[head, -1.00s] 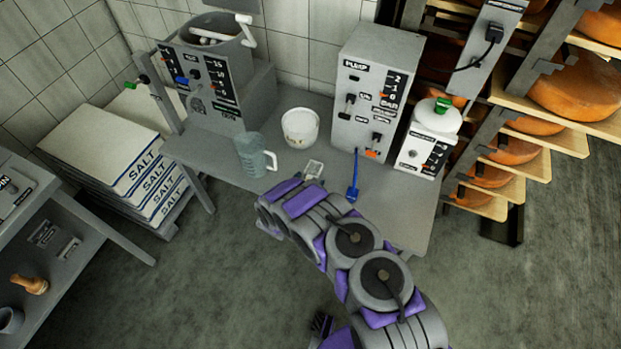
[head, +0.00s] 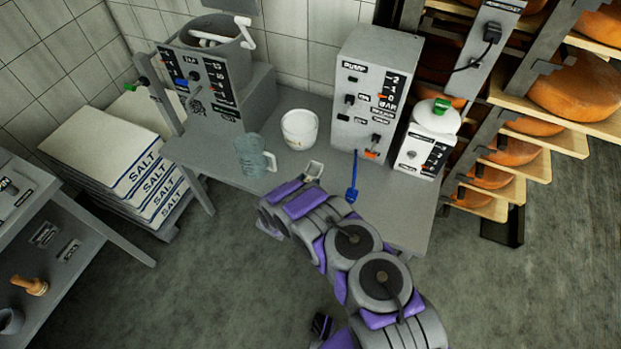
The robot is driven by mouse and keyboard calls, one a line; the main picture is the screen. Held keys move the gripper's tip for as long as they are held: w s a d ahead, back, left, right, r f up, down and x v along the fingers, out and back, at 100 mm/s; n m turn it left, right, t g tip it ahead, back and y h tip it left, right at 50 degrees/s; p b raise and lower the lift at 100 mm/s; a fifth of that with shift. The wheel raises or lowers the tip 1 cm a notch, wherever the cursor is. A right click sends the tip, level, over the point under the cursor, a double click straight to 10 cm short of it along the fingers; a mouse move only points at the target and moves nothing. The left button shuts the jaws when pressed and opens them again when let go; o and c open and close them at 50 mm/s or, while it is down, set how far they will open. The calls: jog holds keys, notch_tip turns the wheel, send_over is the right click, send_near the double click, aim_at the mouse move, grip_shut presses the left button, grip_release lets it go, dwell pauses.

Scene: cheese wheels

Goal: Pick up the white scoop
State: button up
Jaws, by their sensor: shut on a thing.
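My gripper (head: 289,188) is mostly hidden by my own wrist, at the near side of the scoop. It is shut on the scoop, though the fingertips are not clearly visible. I cannot tell how far the scoop is above the table.
A clear jug (head: 251,156) and a white tub (head: 299,129) stand behind the scoop. A blue brush (head: 352,178) lies to its right. A pump box (head: 372,95) and a white canister (head: 430,138) stand at the back right. Salt bags (head: 120,150) are stacked at left.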

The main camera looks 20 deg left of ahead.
jog(key=shift+a, duration=0.3)
jog(key=shift+a+r, duration=0.15)
jog(key=shift+r, duration=0.35)
jog(key=r, duration=0.1)
jog(key=r+p, duration=0.1)
jog(key=shift+s+d+r, duration=0.25)
jog(key=shift+s+r, duration=0.1)
jog(key=shift+r, duration=0.05)
jog(key=s+a+r+p, duration=0.1)
jog(key=s+p, duration=0.2)
jog(key=s, duration=1.2)
jog(key=shift+s+p, duration=0.15)
jog(key=shift+p, duration=0.25)
jog(key=shift+a, duration=0.25)
